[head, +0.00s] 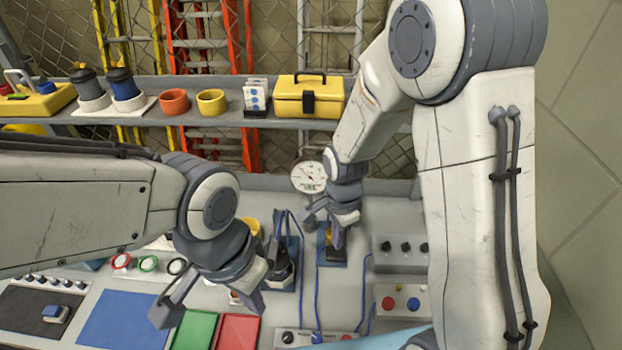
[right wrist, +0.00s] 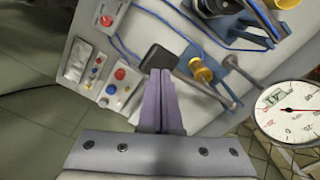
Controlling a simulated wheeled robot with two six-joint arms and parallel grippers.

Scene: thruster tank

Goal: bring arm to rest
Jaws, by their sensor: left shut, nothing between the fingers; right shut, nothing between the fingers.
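My right gripper (head: 337,241) hangs over the middle of the bench, in front of the blue base with a yellow fitting (head: 325,229). In the right wrist view its purple fingers (right wrist: 160,100) are pressed together with nothing between them. The yellow fitting (right wrist: 201,72) shows to their right there. I cannot tell how far the fingertips are above the bench.
A round gauge (head: 309,177) stands behind my right gripper. A black device on a blue base (head: 283,268) stands between my grippers, with blue cables beside it. Button boxes (head: 401,303) are at right. A shelf (head: 230,125) with cups and a yellow toolbox (head: 308,97) runs behind.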

